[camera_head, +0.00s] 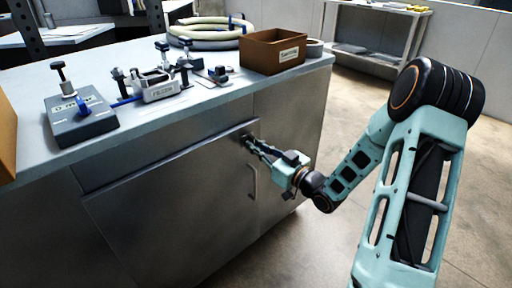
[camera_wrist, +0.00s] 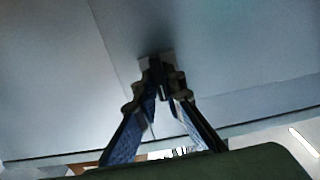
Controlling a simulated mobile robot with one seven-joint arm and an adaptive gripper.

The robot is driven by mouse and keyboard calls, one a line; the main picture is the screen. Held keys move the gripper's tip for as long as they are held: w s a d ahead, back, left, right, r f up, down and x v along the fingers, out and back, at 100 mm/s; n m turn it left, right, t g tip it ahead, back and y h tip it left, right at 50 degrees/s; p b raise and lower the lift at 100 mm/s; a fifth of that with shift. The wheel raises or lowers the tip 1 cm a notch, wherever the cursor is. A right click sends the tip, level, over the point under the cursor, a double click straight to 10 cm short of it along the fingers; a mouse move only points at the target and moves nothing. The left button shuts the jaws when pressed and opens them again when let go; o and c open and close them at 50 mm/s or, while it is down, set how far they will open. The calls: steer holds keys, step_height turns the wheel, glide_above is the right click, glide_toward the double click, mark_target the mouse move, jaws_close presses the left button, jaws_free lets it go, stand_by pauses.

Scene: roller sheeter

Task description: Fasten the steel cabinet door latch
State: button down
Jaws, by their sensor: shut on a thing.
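My gripper (camera_head: 248,139) reaches in from the right to the door's upper right corner, above the handle. In the wrist view, my gripper (camera_wrist: 161,88) has its fingers converged on the small dark latch piece (camera_wrist: 157,66) at the panel seam. The fingers hide most of the latch, so its angle cannot be told.
The worktop (camera_head: 120,75) overhangs above my gripper. On it stand a grey fixture (camera_head: 82,118), a small vise (camera_head: 156,88), a brown bin (camera_head: 273,52) and coiled hose (camera_head: 208,30). The floor to the right is open, with a shelf cart (camera_head: 375,35) behind.

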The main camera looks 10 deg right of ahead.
steer(key=shift+a+r, duration=0.1)
steer(key=shift+a, duration=0.05)
steer(key=c, duration=2)
jaws_free()
steer(key=v, duration=1.2)
